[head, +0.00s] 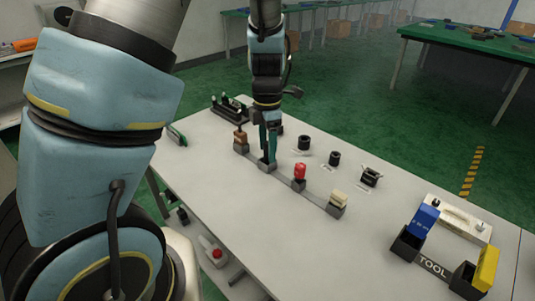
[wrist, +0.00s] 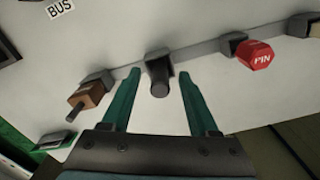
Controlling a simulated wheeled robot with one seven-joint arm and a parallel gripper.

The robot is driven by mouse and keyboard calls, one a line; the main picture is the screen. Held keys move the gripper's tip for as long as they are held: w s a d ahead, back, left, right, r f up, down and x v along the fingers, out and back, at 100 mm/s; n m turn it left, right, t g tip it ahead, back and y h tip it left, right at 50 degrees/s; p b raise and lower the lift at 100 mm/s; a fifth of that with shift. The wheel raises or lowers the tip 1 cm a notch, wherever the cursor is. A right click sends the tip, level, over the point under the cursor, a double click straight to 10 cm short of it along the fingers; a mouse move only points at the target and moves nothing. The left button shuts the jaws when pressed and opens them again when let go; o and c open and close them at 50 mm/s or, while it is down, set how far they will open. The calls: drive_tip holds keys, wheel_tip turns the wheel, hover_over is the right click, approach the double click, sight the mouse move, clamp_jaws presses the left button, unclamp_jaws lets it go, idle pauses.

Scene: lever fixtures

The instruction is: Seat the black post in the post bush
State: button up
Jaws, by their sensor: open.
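The black post (wrist: 159,79) stands in a grey holder on a rail in the wrist view, between the two green fingers of my gripper (wrist: 157,82). The gripper is open, with a visible gap on each side of the post. In the head view my gripper (head: 268,152) points down over the rail's holder (head: 267,164), and the fingers mostly hide the post. Several black fittings stand on the table to the right: a round one (head: 304,142), a second round one (head: 334,158) and a squarer one (head: 370,176). I cannot tell which is the post bush.
On the same rail are a brown block (wrist: 88,94), a red piece marked PIN (wrist: 255,55) and a cream block (head: 340,199). A black rack (head: 229,110) stands behind. A TOOL holder (head: 433,265) with blue and yellow blocks is at the right. The front table is clear.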

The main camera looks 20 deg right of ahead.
drive_tip(key=shift+f, duration=0.5)
clamp_jaws()
idle(0.3)
